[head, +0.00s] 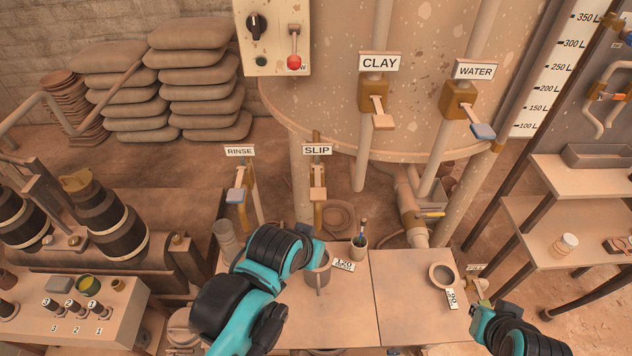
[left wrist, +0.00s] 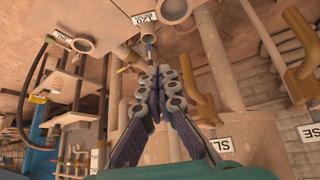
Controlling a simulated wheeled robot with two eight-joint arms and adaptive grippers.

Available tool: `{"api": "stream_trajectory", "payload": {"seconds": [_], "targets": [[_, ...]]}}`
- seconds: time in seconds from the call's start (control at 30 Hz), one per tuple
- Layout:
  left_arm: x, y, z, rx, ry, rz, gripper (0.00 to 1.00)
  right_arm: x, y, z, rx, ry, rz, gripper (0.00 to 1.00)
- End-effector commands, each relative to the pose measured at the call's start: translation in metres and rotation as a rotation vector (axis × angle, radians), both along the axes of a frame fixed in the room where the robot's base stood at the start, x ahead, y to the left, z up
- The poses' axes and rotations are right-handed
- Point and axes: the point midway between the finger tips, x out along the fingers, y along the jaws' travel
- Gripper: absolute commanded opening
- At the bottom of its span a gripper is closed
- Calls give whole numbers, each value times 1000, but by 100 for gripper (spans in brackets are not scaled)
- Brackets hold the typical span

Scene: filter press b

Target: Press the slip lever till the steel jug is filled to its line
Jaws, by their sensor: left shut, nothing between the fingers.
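The slip lever (head: 318,188), a beige handle on a brass valve, hangs below the SLIP sign (head: 317,149) in the head view. My left gripper (left wrist: 154,70) is shut and empty in the left wrist view, in front of a brass valve pipe (left wrist: 197,92) near the inverted SLIP sign (left wrist: 224,146). My arm hides its fingers in the head view. My right gripper (head: 482,312) is at the lower right, its fingers unclear.
The RINSE lever (head: 236,195) hangs left of the slip lever; the CLAY lever (head: 382,118) and WATER lever (head: 482,130) are to the right. Bare tabletop (head: 400,310) lies between.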

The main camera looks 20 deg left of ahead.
Motion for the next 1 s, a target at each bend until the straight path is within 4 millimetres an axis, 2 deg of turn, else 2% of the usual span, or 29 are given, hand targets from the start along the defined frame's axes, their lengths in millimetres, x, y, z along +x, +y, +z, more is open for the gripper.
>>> {"api": "stream_trajectory", "payload": {"seconds": [0.03,0.17,0.3,0.5,0.6,0.73,0.87,1.0], "targets": [[5,1,17,-27,15,43,0,0,0,15,0,0,0,0],[20,6,62,-158,96,271,0,0,0,55,0,0,0,0],[44,15,118,-328,209,643,0,0,0,109,0,0,0,0],[80,30,176,-503,337,1216,0,0,0,178,0,0,0,0],[95,36,194,-550,373,1470,0,0,0,205,0,0,0,0],[108,43,206,-579,392,1718,0,0,0,227,0,0,0,0],[114,46,209,-588,395,1856,0,0,0,237,0,0,0,0],[116,47,208,-591,394,1899,0,0,0,237,0,0,0,0]]}}
